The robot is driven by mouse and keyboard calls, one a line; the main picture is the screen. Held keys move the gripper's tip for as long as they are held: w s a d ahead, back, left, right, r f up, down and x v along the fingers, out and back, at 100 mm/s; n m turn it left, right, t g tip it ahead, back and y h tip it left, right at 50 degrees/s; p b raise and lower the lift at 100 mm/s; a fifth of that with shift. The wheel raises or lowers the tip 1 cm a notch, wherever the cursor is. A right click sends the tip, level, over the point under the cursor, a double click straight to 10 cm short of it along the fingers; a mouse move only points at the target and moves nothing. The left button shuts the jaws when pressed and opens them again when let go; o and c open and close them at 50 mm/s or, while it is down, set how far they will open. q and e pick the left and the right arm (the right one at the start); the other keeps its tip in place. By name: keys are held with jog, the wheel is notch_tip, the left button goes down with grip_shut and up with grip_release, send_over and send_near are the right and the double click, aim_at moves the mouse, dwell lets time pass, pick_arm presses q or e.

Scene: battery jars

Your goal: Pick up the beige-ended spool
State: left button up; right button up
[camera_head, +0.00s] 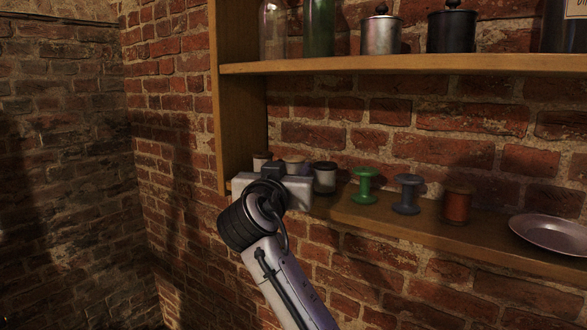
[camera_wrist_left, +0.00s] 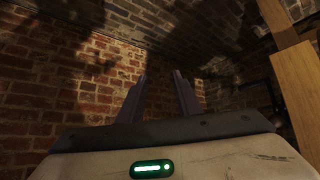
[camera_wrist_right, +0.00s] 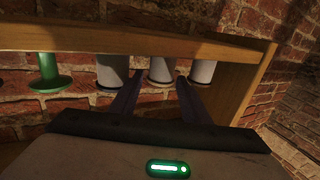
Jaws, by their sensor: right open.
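Three pale spools stand in a row at the left end of the lower shelf, partly behind my right gripper in the head view. The middle one (camera_head: 295,160) shows a beige-looking top and seems to be the beige-ended spool; its lower part is hidden. In the right wrist view, which is upside down, the middle pale spool (camera_wrist_right: 162,68) lies between the spread fingers of my right gripper (camera_wrist_right: 158,82). The gripper is open; contact is not visible. My left gripper (camera_wrist_left: 160,78) is open and empty, facing a brick wall.
The left pale spool (camera_head: 262,158) and a dark-topped one (camera_head: 325,178) flank the middle one closely. A green spool (camera_head: 364,187), grey-blue spool (camera_head: 407,195), reddish jar (camera_head: 457,206) and plate (camera_head: 552,234) stand farther right. The upper shelf (camera_head: 400,64) and side panel (camera_head: 238,110) bound the space.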

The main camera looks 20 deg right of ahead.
aim_at(292, 166)
jog(key=p+x, duration=0.1)
jog(key=x, duration=0.3)
jog(key=shift+w+d, duration=0.1)
jog(key=shift+w, duration=0.2)
jog(key=shift+w+d+f, duration=0.1)
jog(key=shift+w, duration=0.25)
jog(key=c, duration=0.7)
pick_arm(q)
jog(key=shift+w+a+r, duration=0.25)
jog(key=shift+w+r, duration=0.25)
jog(key=shift+r, duration=0.3)
jog(key=shift+s, duration=0.1)
